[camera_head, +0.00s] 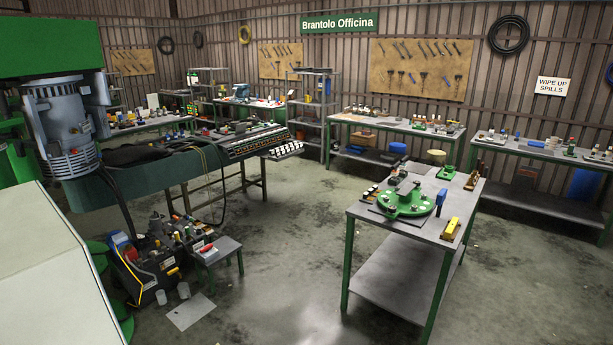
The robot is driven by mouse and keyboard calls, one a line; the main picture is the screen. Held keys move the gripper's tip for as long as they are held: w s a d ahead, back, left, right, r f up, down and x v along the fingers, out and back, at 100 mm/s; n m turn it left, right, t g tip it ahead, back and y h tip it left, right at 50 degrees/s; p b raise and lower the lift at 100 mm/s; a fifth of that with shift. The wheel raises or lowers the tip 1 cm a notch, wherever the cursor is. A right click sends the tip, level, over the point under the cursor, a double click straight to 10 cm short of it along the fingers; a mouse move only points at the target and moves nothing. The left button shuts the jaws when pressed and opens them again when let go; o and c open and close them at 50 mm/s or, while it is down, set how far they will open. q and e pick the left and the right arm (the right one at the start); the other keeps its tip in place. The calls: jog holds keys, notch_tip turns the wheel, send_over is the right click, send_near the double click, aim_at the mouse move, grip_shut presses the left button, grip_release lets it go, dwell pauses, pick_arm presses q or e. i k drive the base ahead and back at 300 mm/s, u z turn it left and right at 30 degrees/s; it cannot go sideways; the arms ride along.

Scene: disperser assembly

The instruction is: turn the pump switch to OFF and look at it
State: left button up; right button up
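I cannot make out a pump switch or any OFF marking in the head view. A large green machine (45,45) with a grey finned motor (62,125) fills the left side. A pale panel or cover (55,275) stands at the lower left. A small red part (207,248) lies on a low stool (225,247), too small to identify. Neither of my grippers is in view.
A grey bench with green legs (400,265) carries a round green plate (405,203) at the right. A cluttered dark bin (150,265) sits on the floor at the left. The concrete floor (290,270) between them is open. Loaded benches line the back walls.

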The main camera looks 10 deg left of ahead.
aim_at(206, 248)
jog(key=u, duration=0.1)
jog(key=i, duration=2.4)
jog(key=u, duration=0.85)
jog(key=i, duration=2.9)
jog(key=u, duration=0.95)
jog(key=i, duration=0.25)
jog(key=u, duration=0.05)
